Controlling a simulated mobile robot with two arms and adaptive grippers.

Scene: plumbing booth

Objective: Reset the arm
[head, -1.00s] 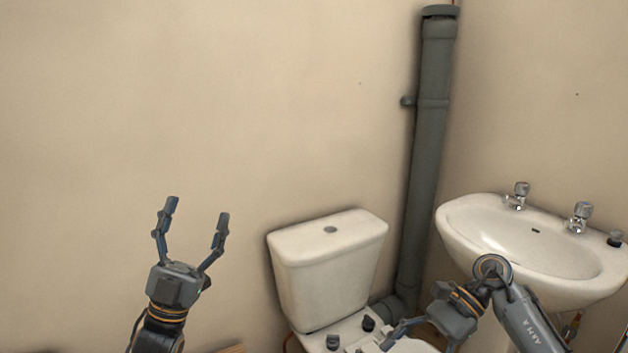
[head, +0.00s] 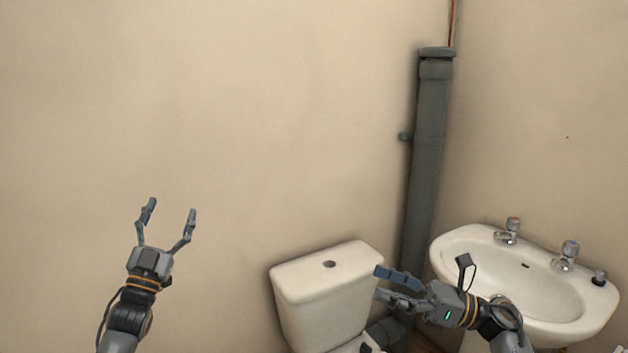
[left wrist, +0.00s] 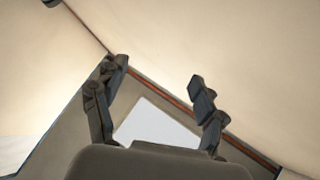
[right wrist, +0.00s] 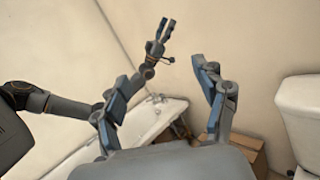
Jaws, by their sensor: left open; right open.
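My left gripper (head: 170,207) points up in front of the bare wall at the left of the head view. Its two fingers are spread with nothing between them, as the left wrist view also shows (left wrist: 158,72). My right gripper (head: 381,284) points left, in front of the toilet cistern's right side and the sink's left edge. Its fingers are apart and empty in the right wrist view (right wrist: 160,74). My left arm also shows beyond those fingers.
A white toilet cistern (head: 325,293) and a white sink (head: 550,300) with taps stand at the right. A grey soil pipe (head: 430,150) rises between them. A white bath (right wrist: 165,118) and a wooden box (right wrist: 245,152) show in the right wrist view.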

